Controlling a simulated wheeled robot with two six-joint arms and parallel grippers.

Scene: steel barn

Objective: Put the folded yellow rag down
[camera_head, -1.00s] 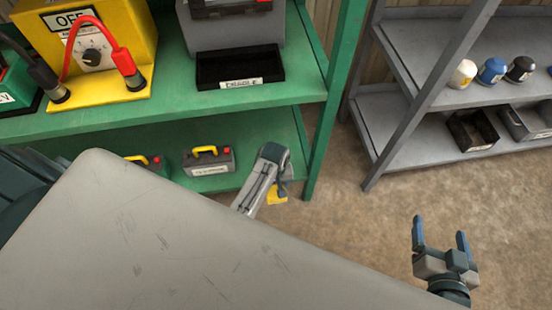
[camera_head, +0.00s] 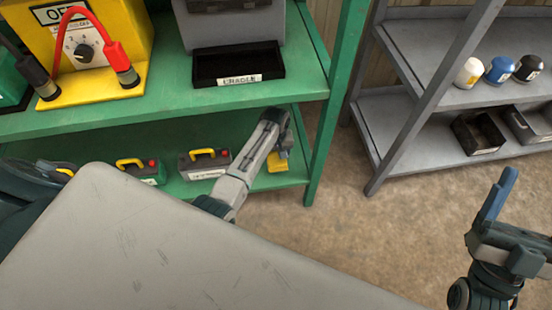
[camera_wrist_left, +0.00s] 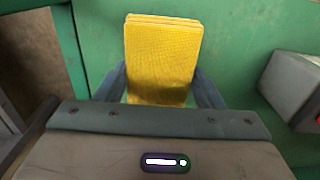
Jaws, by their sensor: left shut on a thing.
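The folded yellow rag (camera_head: 279,163) is held at the right end of the lower green shelf (camera_head: 262,183). In the left wrist view the rag (camera_wrist_left: 162,55) is a flat, layered yellow block between my two blue-grey fingers, with green surface behind it. My left gripper (camera_head: 281,148) is shut on it. I cannot tell whether the rag touches the shelf. My right gripper (camera_head: 497,197) is at the right, empty, above the floor; its fingers nearly overlap from this angle, but they stood apart a second ago.
Toolbox-like cases with yellow handles, a grey one (camera_head: 205,164) and a green one (camera_head: 140,172), stand left of the rag. A green shelf post (camera_head: 322,150) is close on its right. The upper shelf with a black tray (camera_head: 237,66) is above. A grey rack (camera_head: 400,150) stands right.

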